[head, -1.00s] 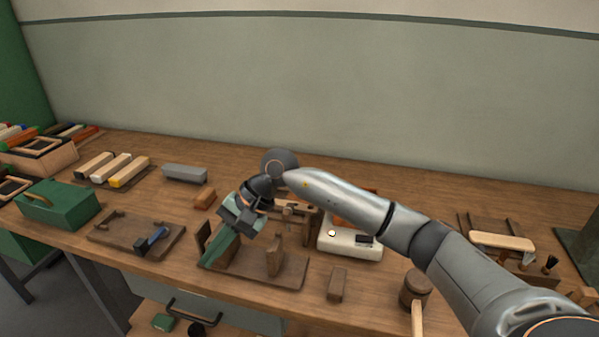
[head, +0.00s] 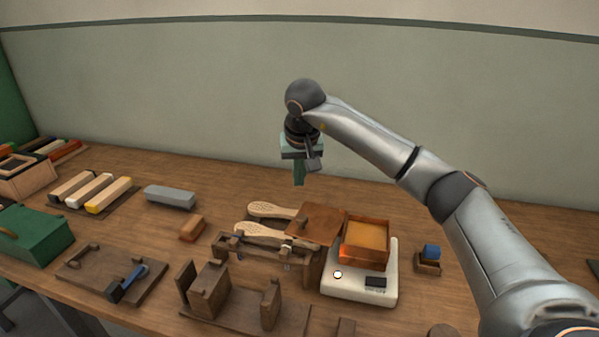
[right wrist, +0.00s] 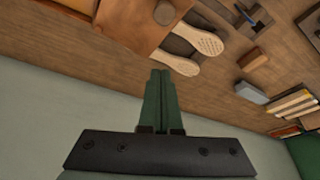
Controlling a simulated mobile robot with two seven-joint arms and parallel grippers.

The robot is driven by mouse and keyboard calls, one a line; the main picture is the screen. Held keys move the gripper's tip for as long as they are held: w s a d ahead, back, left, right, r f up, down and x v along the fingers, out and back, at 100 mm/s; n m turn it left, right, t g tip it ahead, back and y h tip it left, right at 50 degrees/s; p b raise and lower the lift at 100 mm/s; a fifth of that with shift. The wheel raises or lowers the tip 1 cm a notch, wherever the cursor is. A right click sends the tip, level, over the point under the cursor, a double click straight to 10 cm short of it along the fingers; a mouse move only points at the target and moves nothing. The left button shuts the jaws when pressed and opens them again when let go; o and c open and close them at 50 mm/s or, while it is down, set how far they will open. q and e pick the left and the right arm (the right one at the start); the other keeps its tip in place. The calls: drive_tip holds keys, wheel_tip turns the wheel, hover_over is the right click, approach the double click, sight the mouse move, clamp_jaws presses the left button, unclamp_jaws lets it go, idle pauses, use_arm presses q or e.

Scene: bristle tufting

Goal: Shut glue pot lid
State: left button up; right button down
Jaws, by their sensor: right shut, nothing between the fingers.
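The glue pot (head: 366,240) is a square copper-coloured box with amber glue, standing on a white heater base (head: 338,289). Its brown lid (head: 318,223) is open and lies out to the left of the pot; it also shows in the right wrist view, as a brown panel (right wrist: 125,22) with a round knob (right wrist: 165,12). My right gripper (head: 299,181) hangs fingers down, in the air above and behind the lid, apart from it. Its green fingers (right wrist: 160,75) are shut and empty. My left gripper is out of view.
Two pale perforated brush bodies (head: 268,230) lie in a wooden rack left of the lid. Wooden fixtures (head: 210,285) stand in front. A small holder with a blue block (head: 431,252) is right of the heater. The bench behind the pot is mostly clear.

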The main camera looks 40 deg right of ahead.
sight(317, 217)
drive_tip(key=x, duration=0.6)
drive_tip(key=shift+f, duration=0.2)
drive_tip(key=s, duration=0.1)
drive_tip(key=s+a, duration=0.1)
drive_tip(key=shift+s+a+r, duration=0.1)
drive_tip(key=shift+s+a, duration=0.05)
drive_tip(key=shift+s, duration=0.1)
drive_tip(key=shift+s+a, duration=0.25)
drive_tip(key=shift+s, duration=0.25)
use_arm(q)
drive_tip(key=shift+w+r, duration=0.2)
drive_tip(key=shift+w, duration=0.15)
use_arm(e)
drive_tip(key=shift+s, duration=0.1)
